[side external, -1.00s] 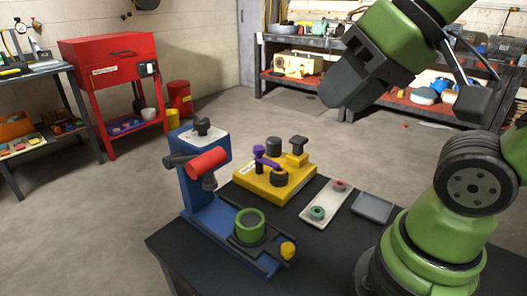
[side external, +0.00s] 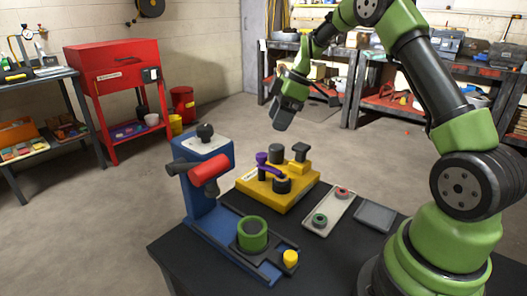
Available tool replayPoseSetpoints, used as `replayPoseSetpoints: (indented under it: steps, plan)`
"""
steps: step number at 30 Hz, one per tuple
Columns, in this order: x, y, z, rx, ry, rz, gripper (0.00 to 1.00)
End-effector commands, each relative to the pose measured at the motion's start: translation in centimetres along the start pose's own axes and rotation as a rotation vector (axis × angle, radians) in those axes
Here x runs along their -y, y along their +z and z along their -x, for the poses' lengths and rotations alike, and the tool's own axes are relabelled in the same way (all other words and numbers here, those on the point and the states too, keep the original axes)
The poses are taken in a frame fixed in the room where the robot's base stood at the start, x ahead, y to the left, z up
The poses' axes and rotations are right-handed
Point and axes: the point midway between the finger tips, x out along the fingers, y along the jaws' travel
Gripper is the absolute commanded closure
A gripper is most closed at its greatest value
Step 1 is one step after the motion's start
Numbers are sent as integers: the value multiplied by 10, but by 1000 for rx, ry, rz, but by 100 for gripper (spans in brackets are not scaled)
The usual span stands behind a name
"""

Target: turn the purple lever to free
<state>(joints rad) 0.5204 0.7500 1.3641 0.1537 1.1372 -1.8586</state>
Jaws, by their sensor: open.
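The purple lever (side external: 269,168) is on the yellow block (side external: 292,193) on the black table. It has an upright purple knob at its left end, and its arm runs right toward a dark round post (side external: 282,184). A pale label shows on the block's side, too small to read. My gripper (side external: 281,124) is above and behind the yellow block, pointing down and apart from the lever. It is open, and I see nothing held in it.
A blue press-like fixture (side external: 200,200) with a red cylinder (side external: 209,169) stands left of the block. A green ring (side external: 252,233) sits on its base. A pale tray (side external: 329,211) with round parts and a grey tray (side external: 374,217) lie to the right.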

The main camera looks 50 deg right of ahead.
Motion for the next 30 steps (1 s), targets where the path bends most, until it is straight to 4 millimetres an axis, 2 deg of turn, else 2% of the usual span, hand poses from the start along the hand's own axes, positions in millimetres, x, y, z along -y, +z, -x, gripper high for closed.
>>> replayPoseSetpoints:
  steps: [5,12,18,23,30]
  plan:
    - [-1,2,-18,0,-6,12,42]
    - [-1,2,-63,1,-7,10,42]
    - [-1,2,-91,1,-4,10,42]
    - [-1,2,-100,0,-3,10,42]
    - [-1,1,-101,0,-2,10,42]
